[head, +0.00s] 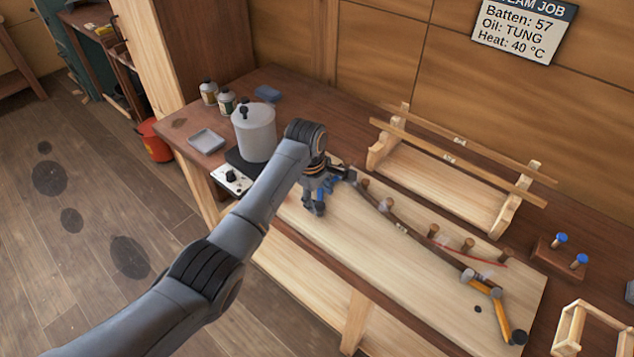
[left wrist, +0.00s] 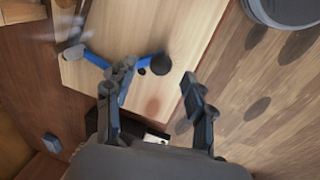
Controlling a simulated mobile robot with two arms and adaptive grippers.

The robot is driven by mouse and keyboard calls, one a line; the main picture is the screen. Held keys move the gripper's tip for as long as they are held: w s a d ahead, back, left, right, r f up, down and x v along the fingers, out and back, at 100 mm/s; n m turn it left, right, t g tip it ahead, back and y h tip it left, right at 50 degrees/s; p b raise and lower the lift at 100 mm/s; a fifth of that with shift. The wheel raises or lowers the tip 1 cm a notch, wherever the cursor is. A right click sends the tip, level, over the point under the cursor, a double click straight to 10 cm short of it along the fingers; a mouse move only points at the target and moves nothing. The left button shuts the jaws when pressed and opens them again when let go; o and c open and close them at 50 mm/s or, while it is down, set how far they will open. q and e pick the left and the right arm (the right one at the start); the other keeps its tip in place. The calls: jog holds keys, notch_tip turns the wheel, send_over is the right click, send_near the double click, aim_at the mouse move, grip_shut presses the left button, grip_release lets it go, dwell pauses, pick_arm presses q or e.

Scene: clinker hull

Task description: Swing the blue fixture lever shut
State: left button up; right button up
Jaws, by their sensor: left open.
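The blue fixture lever (head: 327,183) is at the left end of the pale fixture board (head: 420,290), partly hidden by my left gripper (head: 329,190). In the left wrist view the lever (left wrist: 146,61) shows a dark round knob at one end. Another blue arm runs to a grey pad at upper left. My left gripper (left wrist: 156,88) is open and empty, one finger overlapping the lever near its middle, the other to the right. I cannot tell whether they touch. A dark batten (head: 400,226) curves along the board's pegs. My right gripper is not in view.
An orange lever (head: 497,307) is at the board's right end. A white pot (head: 254,132) and a white control box (head: 231,180) stand left of my gripper. A wooden rack (head: 450,185) with battens stands behind the board. The board's front part is clear.

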pick_arm(q)
notch_tip(320, 180, up, 6)
jog(key=shift+s+a, duration=0.35)
jog(key=shift+s, duration=0.05)
